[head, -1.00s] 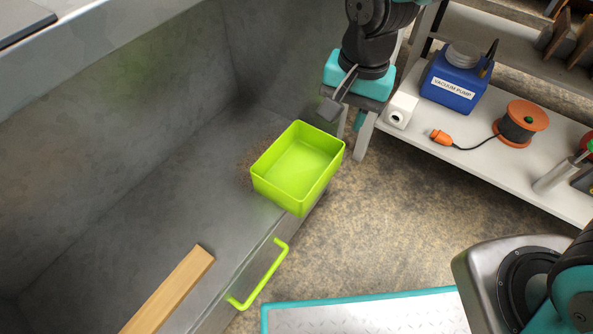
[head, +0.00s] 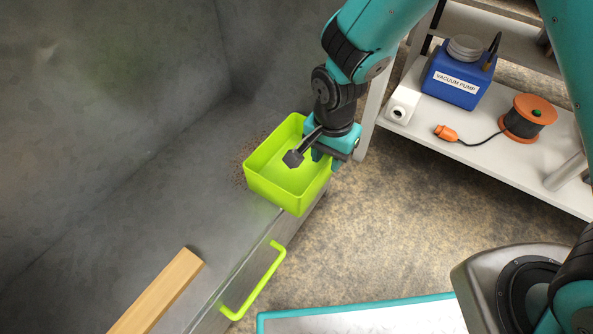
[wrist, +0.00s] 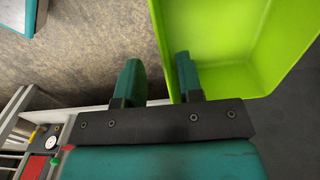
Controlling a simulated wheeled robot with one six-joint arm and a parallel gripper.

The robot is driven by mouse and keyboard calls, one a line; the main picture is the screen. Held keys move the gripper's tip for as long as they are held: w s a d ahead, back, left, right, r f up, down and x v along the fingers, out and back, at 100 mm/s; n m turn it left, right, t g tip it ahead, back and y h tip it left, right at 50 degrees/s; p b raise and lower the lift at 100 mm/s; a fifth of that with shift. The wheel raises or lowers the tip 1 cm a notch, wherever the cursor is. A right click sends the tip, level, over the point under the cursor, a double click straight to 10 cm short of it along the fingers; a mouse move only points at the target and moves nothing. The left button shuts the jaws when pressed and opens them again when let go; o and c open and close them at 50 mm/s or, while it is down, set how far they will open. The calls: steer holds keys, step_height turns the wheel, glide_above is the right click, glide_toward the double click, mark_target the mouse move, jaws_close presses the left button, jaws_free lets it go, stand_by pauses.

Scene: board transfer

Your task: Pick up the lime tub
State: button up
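The lime tub (head: 272,181) is an open, empty rectangular box. It stands upright at the front edge of a grey metal surface in the head view. It also fills the upper right of the wrist view (wrist: 225,50). My gripper (wrist: 158,72) is at the tub's near-right wall. Its two teal fingers are apart, one outside the wall and one inside the tub, with the wall between them. Gaps show beside the wall, so the fingers do not look closed on it. In the head view my wrist hides part of the tub's right rim.
A wooden bar (head: 158,294) lies on the grey surface, near a lime handle (head: 254,285) on its front. A white shelf (head: 480,157) at right holds a blue vacuum pump (head: 455,78) and an orange reel (head: 527,117). Floor (head: 390,220) between them is clear.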

mark_target(326, 164)
step_height(326, 164, down, 5)
steer(key=b, duration=0.4)
steer(key=shift+a+f, duration=0.1)
steer(key=shift+a, duration=0.05)
jaws_close()
